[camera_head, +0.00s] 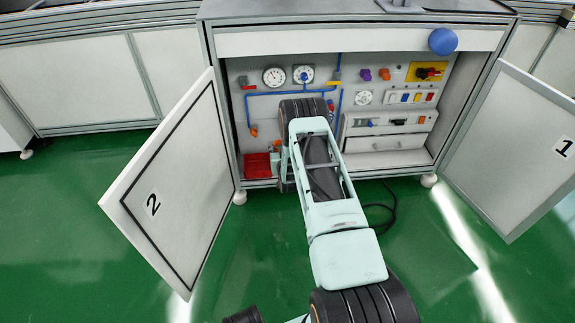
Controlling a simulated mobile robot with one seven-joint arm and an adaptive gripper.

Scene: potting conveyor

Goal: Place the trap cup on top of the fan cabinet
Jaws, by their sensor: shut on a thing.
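The fan cabinet (350,42) stands ahead with both doors swung open. My pale green arm reaches from the bottom of the view into its open front. My gripper is hidden behind my own arm, so its fingers and anything between them do not show. I cannot make out a trap cup. The cabinet's top surface (300,9) shows only as a narrow grey strip.
Door 2 (170,190) sticks out on the left and door 1 (520,150) on the right. Gauges (274,76), blue pipes and switches line the back panel. A red tray (257,166) is low left. A blue ball (443,41) is at the upper front edge.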

